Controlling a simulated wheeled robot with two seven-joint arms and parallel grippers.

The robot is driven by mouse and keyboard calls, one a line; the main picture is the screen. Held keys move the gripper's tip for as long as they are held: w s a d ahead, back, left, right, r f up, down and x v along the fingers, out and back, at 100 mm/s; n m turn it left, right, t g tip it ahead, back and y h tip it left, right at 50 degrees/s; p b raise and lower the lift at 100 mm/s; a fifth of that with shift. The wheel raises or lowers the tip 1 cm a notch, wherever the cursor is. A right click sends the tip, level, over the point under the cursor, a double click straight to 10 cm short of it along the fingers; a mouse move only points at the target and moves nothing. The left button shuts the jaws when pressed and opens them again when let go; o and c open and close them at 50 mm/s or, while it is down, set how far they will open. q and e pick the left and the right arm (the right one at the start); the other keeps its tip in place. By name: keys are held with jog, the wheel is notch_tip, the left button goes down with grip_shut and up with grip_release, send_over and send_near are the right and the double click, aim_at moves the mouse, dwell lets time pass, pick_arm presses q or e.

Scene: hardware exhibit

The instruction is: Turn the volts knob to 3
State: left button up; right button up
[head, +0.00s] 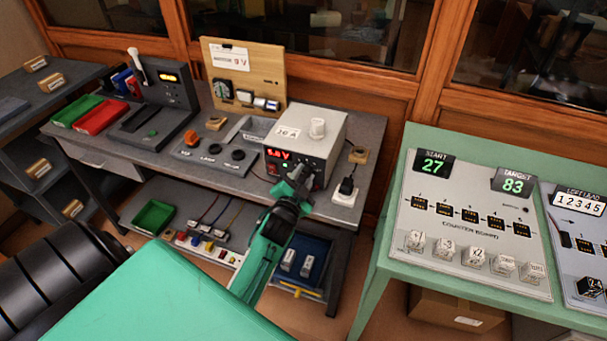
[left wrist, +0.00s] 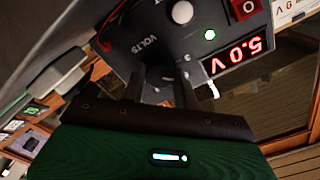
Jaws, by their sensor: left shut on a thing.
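The power supply (head: 310,150) is a light grey box with a dark front on the grey bench. Its red display (left wrist: 238,54) reads 5.0 V, upside down in the left wrist view. The VOLTS label (left wrist: 144,45) shows on the front panel beside my left gripper (left wrist: 163,80). In the head view my left gripper (head: 294,184) is at the lower front of the supply. It is shut on the volts knob, which is mostly hidden by the fingers; its pointer cannot be read. My right gripper is not in view.
A black plug in a white socket (head: 345,190) is close to the right of my gripper. A wooden meter board (head: 265,72) stands behind. A green table (head: 383,255) with counter panels is at the right.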

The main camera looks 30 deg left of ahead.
pick_arm(q)
jog(key=shift+n+p, duration=0.3)
jog(key=shift+n, duration=0.6)
jog(key=shift+n+p, duration=0.35)
jog(key=shift+n, duration=0.55)
jog(key=shift+n+p, duration=0.35)
jog(key=shift+n, duration=1.05)
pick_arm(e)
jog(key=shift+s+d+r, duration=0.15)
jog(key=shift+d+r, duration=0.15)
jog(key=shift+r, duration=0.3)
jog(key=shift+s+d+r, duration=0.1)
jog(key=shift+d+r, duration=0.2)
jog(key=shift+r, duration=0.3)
pick_arm(q)
jog(key=shift+f, duration=0.1)
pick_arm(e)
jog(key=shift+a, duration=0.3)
pick_arm(q)
jog(key=o, duration=1)
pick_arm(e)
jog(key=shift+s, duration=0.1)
pick_arm(q)
jog(key=shift+s, duration=0.1)
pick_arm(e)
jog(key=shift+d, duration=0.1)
